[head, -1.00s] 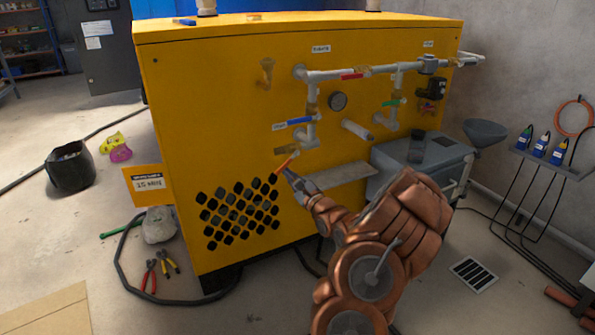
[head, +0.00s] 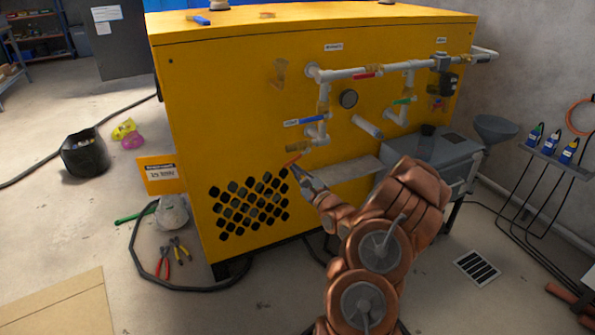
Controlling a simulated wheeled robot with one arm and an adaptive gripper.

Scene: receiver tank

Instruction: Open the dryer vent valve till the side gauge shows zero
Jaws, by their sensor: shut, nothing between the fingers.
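The yellow cabinet (head: 225,120) carries grey pipework with several coloured valve levers. A small orange lever (head: 293,160) sits low on the front, below a brass fitting (head: 296,147). My gripper (head: 297,171) is shut and empty, its tips right at the lower side of this orange lever; I cannot tell if they touch. A blue lever (head: 306,120), a red lever (head: 366,75) and a green lever (head: 404,100) are on the pipes. Their labels are unreadable.
A grey box unit (head: 440,150) and a funnel (head: 494,128) stand right of the cabinet. A black hose (head: 150,270), pliers (head: 163,258) and a black bucket (head: 84,154) lie on the floor at left. A grate (head: 477,268) is at right.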

